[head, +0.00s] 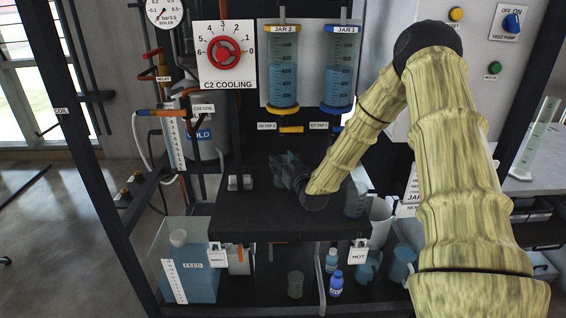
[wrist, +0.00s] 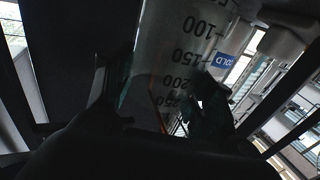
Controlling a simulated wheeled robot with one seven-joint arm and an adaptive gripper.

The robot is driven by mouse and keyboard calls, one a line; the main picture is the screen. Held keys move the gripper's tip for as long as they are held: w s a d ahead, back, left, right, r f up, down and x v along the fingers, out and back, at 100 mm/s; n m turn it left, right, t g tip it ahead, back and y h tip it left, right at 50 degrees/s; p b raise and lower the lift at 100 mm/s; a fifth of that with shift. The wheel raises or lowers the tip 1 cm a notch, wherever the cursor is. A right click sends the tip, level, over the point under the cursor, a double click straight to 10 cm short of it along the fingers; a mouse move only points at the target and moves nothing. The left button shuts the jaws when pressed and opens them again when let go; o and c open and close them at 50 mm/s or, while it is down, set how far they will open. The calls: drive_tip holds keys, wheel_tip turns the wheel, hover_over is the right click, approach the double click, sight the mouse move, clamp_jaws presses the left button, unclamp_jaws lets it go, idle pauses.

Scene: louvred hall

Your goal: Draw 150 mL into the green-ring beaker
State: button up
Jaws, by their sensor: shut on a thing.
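My gripper (head: 288,172) is over the dark bench, below the jar taps. In the wrist view its dark fingers (wrist: 160,108) are shut on a clear graduated beaker (wrist: 180,45) marked 100 to 250; its ring colour and any liquid cannot be told. In the head view this beaker is hidden by the gripper. Jar 2 (head: 283,70), with an orange rim, and jar 1 (head: 341,72), with a blue rim, hold blue liquid. An orange tap handle (head: 291,130) sits under jar 2 and a partly hidden blue one (head: 336,129) under jar 1.
A clear vessel (head: 355,199) and a white jug (head: 379,220) stand right of my gripper. A red cooling knob (head: 224,51) is at upper left. The feed tank (head: 190,270), small bottles (head: 336,284) and blue mugs (head: 401,262) stand below. The left bench top is mostly clear.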

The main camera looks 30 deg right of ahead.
drive_tip(key=shift+f, duration=0.2)
drive_tip(key=o, duration=1)
drive_tip(key=shift+o, duration=0.2)
drive_tip(key=shift+r, duration=0.25)
drive_tip(key=s, duration=0.4)
drive_tip(key=s+a, duration=0.1)
drive_tip(key=s, duration=0.3)
drive_tip(key=s+p, duration=0.1)
drive_tip(key=s, duration=0.3)
drive_tip(key=shift+a+f, duration=0.1)
drive_tip(key=shift+a, duration=0.3)
